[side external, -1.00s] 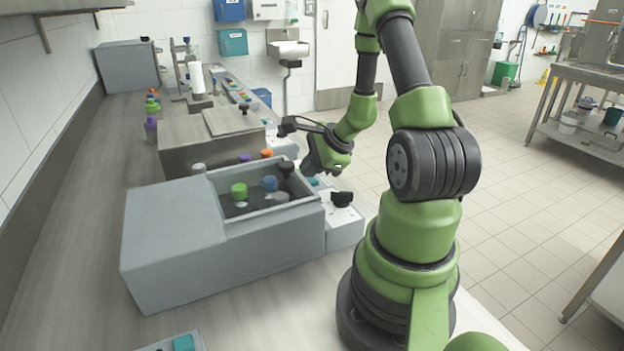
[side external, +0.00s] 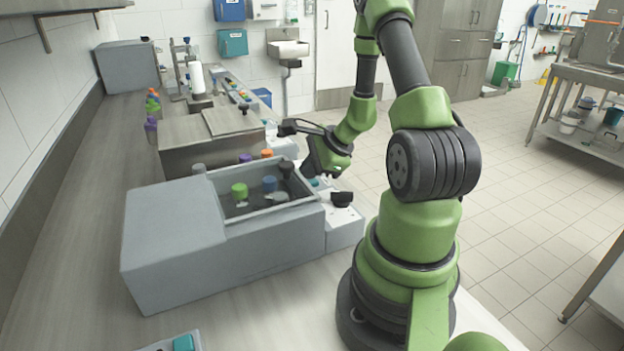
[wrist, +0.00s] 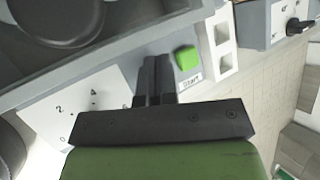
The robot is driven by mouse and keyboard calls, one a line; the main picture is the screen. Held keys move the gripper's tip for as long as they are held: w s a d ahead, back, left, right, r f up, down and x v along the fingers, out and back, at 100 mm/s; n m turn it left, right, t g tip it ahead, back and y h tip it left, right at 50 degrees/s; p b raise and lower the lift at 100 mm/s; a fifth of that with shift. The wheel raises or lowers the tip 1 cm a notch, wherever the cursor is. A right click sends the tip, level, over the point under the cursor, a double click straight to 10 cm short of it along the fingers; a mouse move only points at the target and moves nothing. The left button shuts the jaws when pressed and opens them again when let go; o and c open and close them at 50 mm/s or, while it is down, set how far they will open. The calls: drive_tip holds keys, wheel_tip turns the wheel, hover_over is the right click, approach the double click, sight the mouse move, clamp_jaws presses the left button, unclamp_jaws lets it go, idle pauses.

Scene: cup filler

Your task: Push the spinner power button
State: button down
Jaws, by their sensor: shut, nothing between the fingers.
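The fingertips are partly hidden there.
A white dial panel (wrist: 88,108) with numbers lies left of my fingers. A black knob (side external: 341,199) stands on the panel near my gripper. Another grey machine (side external: 205,140) stands behind.

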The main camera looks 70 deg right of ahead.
sight(310, 181)
drive_tip(key=shift+r, duration=0.55)
wheel_tip(310, 181, up, 6)
idle(0.5)
idle(1.1)
